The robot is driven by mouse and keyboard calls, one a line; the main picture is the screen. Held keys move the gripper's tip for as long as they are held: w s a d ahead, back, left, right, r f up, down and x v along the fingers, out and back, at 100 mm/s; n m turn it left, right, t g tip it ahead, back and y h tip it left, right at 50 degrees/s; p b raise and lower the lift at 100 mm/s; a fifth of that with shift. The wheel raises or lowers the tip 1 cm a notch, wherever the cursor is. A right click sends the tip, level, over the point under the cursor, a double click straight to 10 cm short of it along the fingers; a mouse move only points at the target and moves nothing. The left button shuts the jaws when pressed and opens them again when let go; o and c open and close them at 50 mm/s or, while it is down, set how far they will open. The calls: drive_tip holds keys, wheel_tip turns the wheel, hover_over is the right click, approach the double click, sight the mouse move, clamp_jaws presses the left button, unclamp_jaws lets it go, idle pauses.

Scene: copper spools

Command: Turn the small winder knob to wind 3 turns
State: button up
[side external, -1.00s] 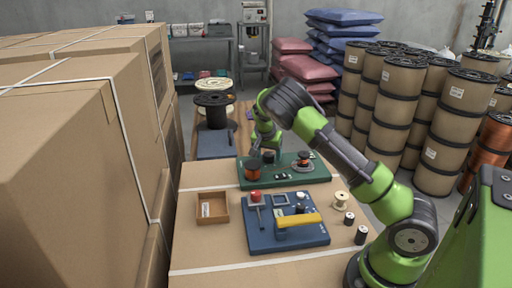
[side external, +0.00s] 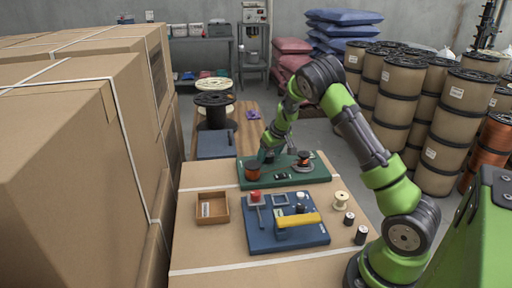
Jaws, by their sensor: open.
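A green board (side external: 312,177) lies at the far end of the cardboard-topped surface. A copper-coloured spool (side external: 253,171) stands on its left part. A round grey-and-copper piece with a dark knob on top (side external: 303,158) sits on its right part. I cannot tell for sure which piece is the small winder knob. My gripper (side external: 267,156) is low over the back left of the green board, just right of the copper spool. It is open, but its fingers are small and dark, and I cannot tell whether they surround or touch anything.
A blue board (side external: 262,241) with a yellow handle (side external: 298,219) and a red knob (side external: 255,196) lies nearer. An open wooden box (side external: 211,207) is at left. Several small spools (side external: 341,201) stand at right. Tall cartons (side external: 75,170) wall the left side.

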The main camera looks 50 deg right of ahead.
drive_tip(key=n+y, duration=0.1)
drive_tip(key=n, duration=0.1)
drive_tip(key=shift+d+n, duration=0.1)
drive_tip(key=shift+n, duration=0.3)
drive_tip(key=d+v, duration=0.1)
drive_tip(key=v, duration=1.5)
drive_tip(key=s+a+r+m+y, duration=0.1)
drive_tip(key=s+a+m, duration=0.2)
drive_tip(key=a, duration=0.7)
drive_tip(key=s+a+r+m+y, duration=0.1)
drive_tip(key=s+a+r+m, duration=0.1)
drive_tip(key=s+a, duration=0.4)
drive_tip(key=shift+a+m+t, duration=0.3)
drive_tip(key=shift+a+m, duration=0.1)
drive_tip(key=shift+a, duration=1.65)
